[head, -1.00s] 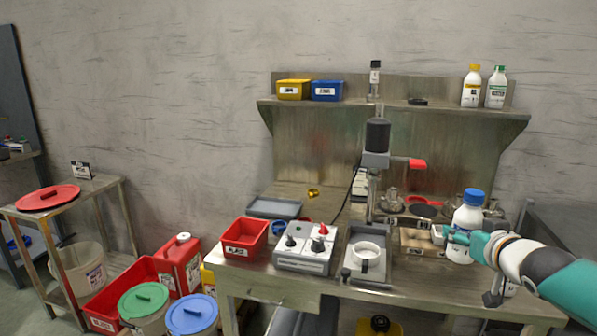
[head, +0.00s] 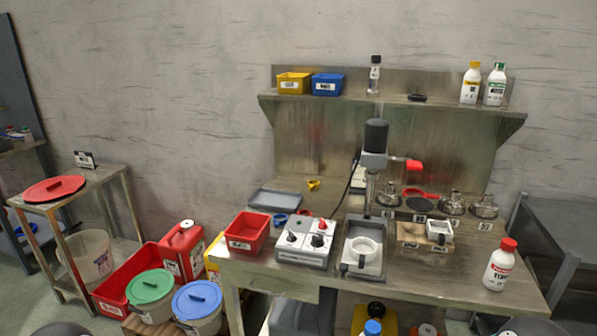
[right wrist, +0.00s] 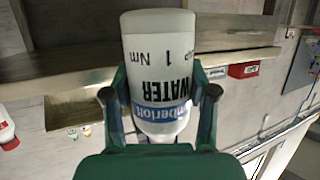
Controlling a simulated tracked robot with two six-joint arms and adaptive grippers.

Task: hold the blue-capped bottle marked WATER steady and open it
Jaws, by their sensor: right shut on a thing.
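The white bottle marked WATER (right wrist: 160,70) is between the two fingers of my right gripper (right wrist: 160,95) in the right wrist view. Its lettering reads upside down there, over a blue band. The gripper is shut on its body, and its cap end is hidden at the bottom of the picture. In the head view a blue cap (head: 372,327) shows at the bottom edge, in front of the bench; the rest of that bottle is cut off. My right gripper is out of the head view. My left gripper is in neither view.
A red-capped white bottle (head: 499,266) stands at the bench's right front. The bench (head: 430,280) also holds a red bin (head: 247,232), a control box (head: 306,244) and a stand with a grey tray (head: 364,262).

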